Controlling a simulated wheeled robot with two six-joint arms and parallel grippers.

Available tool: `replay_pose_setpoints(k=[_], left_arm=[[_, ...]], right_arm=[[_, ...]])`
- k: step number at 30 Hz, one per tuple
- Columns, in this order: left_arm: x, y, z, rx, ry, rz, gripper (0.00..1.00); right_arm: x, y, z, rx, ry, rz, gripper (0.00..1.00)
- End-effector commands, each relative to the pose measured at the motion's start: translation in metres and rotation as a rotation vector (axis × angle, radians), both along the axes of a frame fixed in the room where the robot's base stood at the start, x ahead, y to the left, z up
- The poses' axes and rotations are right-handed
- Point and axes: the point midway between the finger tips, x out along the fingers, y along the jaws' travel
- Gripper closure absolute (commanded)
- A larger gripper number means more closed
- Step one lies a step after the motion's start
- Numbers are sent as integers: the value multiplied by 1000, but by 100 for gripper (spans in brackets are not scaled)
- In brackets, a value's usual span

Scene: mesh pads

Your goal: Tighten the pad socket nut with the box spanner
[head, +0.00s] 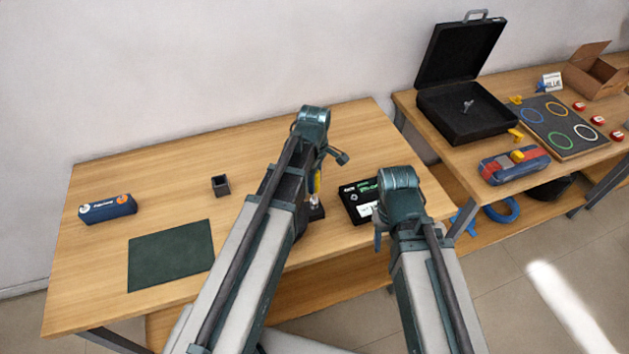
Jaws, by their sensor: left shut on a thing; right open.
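My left gripper (319,168) is above the right part of the near table, mostly hidden by its own wrist. It is shut on a slim yellow-handled tool, seemingly the box spanner (317,183), held roughly upright. Below the tool is a small dark block (318,213) with a silvery part, perhaps the socket with its nut. I cannot tell whether the tool touches it. My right gripper (379,238) is open and points down by a black box (354,206) with green and white lettering. The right wrist hides part of that box.
A blue case (108,208), a dark green mat (170,256) and a small dark open cup (220,185) are on the left of the table. The second table at right holds an open black case (470,112), a ring board (556,127) and a red-blue toolbox (514,166).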

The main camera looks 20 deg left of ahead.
Motion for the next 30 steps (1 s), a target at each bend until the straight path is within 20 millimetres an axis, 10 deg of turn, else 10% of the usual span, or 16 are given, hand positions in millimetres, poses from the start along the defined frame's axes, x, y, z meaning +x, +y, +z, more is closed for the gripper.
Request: replay_pose_setpoints(k=[11, 30], left_arm=[[0, 0, -4, 0, 0, -22, 100], [0, 1, -4, 0, 0, -908, 100]], right_arm=[[0, 0, -4, 0, 0, 0, 50], [0, 0, -4, 0, 0, 0, 50]])
